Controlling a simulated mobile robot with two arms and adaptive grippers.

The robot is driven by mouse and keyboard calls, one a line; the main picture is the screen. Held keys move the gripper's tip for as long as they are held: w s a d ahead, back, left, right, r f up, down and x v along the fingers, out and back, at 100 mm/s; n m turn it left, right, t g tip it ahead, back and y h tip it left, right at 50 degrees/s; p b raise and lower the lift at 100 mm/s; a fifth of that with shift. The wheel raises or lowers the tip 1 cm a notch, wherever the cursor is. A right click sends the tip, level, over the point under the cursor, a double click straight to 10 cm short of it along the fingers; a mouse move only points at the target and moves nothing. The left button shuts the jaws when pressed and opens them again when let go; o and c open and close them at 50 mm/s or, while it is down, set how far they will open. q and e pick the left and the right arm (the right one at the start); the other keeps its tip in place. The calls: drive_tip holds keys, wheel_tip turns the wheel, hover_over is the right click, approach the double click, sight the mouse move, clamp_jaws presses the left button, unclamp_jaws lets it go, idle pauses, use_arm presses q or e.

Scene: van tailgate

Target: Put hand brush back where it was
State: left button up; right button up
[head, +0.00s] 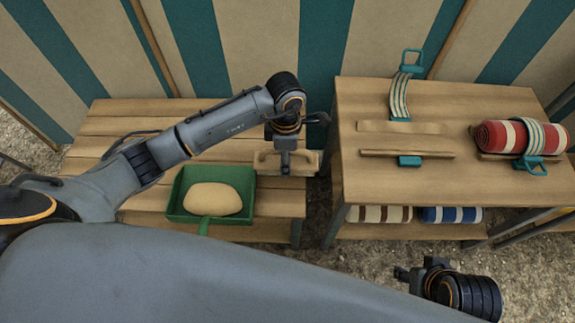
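A pale wooden block, which looks like the hand brush (304,160), is at the right end of the left slatted bench (130,108). My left gripper (285,165) points down over its middle and appears shut on it. The finger covers part of the brush, and any bristles are hidden. A green dustpan (180,187) holding a smooth tan mound (213,199) lies on the bench, left of the brush. My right gripper (405,273) is low at the right, in front of the right table, away from objects; its fingers are too small to read.
The right wooden table (355,185) carries a teal-buckled striped strap (399,96) and a strapped red-and-white roll (500,136). Brown-striped (380,214) and blue-striped (450,215) rolls lie on its lower shelf. A narrow gap separates bench and table. A striped canvas wall stands behind.

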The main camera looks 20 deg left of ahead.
use_arm(q)
drive_tip(key=shift+w+d+f, duration=0.1)
drive_tip(key=shift+w+f, duration=0.1)
drive_tip(key=shift+w+f+b, duration=0.15)
drive_tip(key=shift+f+b, duration=0.35)
drive_tip(key=shift+f, duration=1.15)
drive_tip(key=shift+f, duration=0.15)
drive_tip(key=o, duration=1.1)
drive_tip(key=shift+o, duration=0.2)
